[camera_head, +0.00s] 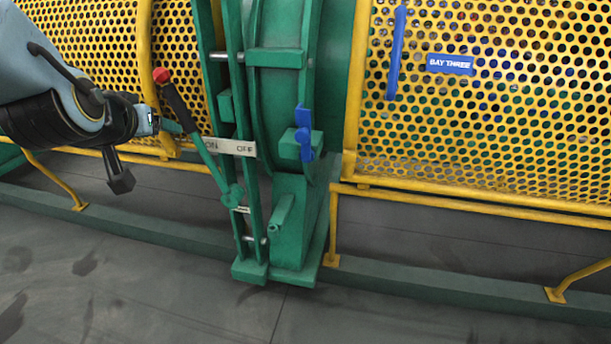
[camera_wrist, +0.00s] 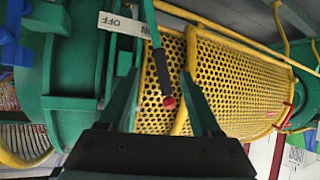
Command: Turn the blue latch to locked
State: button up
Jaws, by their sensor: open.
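The blue latch (camera_head: 304,132) sits on a green block on the right side of the green frame, its long side roughly upright. Blue parts also show at the left edge of the wrist view (camera_wrist: 13,45), but I cannot tell whether they are the latch. My gripper (camera_head: 176,127) is left of the latch, across the green uprights and well apart from it. In the wrist view my gripper (camera_wrist: 162,100) is open, its two fingers spread. A lever with a black grip and red knob (camera_wrist: 169,102) appears between the fingers; I cannot tell whether they touch it.
The red-knobbed lever (camera_head: 180,106) and an ON/OFF plate (camera_head: 230,147) stand between my gripper and the latch. Yellow perforated guards (camera_head: 490,110) flank the frame. A blue handle (camera_head: 396,55) and BAY THREE sign (camera_head: 450,64) are on the right guard. The front floor is clear.

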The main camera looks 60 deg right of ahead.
jog(key=s+d+f+m+h+b, duration=0.3)
jog(key=s+d+f+h+b, duration=0.15)
jog(key=s+d+b, duration=0.5)
jog(key=m+g+h+b, duration=0.1)
jog(key=g+h+b, duration=0.1)
jog(key=h+b, duration=0.15)
send_near(301, 137)
jog(key=p+x, duration=0.5)
jog(key=x, duration=0.5)
jog(key=shift+w+d, duration=0.1)
jog(key=shift+d, duration=0.25)
grip_shut()
